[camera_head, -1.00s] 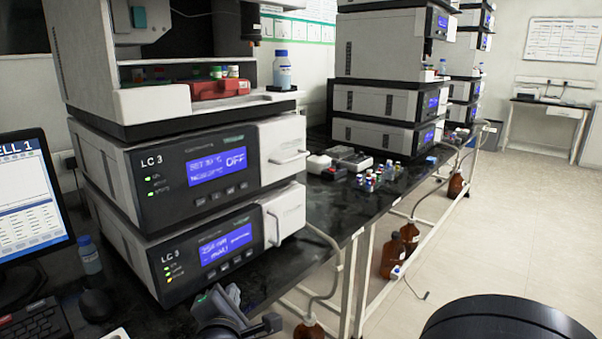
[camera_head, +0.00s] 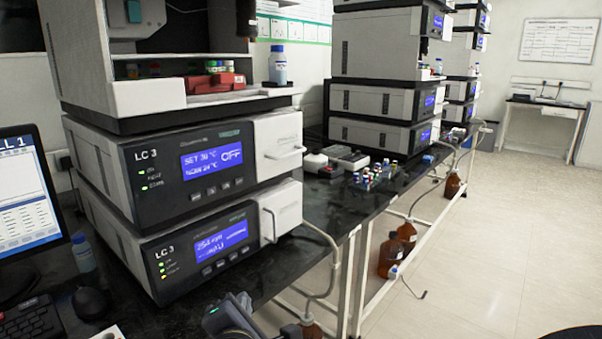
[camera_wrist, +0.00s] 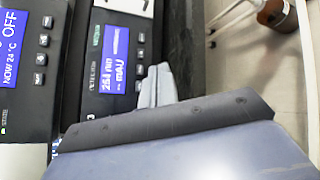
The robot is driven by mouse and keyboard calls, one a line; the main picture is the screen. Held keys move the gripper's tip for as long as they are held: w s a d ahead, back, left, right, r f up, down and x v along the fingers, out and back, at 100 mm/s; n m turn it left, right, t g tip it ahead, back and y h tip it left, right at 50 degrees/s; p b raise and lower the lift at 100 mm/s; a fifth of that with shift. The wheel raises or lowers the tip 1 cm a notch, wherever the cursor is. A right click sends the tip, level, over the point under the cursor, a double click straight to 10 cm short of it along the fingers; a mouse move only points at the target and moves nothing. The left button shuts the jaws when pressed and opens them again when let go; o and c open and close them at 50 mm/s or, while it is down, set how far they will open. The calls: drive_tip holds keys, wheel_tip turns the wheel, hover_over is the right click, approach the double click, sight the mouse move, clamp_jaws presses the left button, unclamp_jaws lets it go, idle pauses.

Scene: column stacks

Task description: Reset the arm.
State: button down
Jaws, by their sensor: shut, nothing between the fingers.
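My gripper (camera_wrist: 157,88) shows in the wrist view as grey fingers, shut and empty, in front of the lower LC 3 module (camera_wrist: 118,60) with its blue "254 nm" display. The fingers' exact distance from the panel is hard to tell. In the head view only part of my arm shows at the bottom edge, below the lower LC 3 module (camera_head: 180,270); the fingers cannot be made out there. The upper LC 3 module (camera_head: 160,170) stands on top of it, with a display reading "OFF".
A black bench (camera_head: 330,220) runs back to the right, bearing small vials (camera_head: 372,175) and more instrument stacks (camera_head: 385,60). A monitor (camera_head: 28,190) and mouse (camera_head: 90,302) are at the left. Brown bottles (camera_head: 392,255) stand below the bench. The floor (camera_head: 500,230) at right is open.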

drive_tip(key=w+a, duration=0.2)
drive_tip(key=a, duration=0.1)
drive_tip(key=w+a, duration=0.1)
drive_tip(key=shift+w+a+f+p, duration=0.15)
drive_tip(key=shift+w+f+p, duration=0.1)
drive_tip(key=shift+w+p, duration=0.05)
drive_tip(key=shift+s+d+b, duration=0.15)
drive_tip(key=shift+d+b, duration=0.05)
drive_tip(key=shift+b, duration=0.7)
drive_tip(key=shift+r, duration=0.35)
drive_tip(key=p, duration=0.3)
drive_tip(key=shift+a+r, duration=0.1)
drive_tip(key=shift+a, duration=0.1)
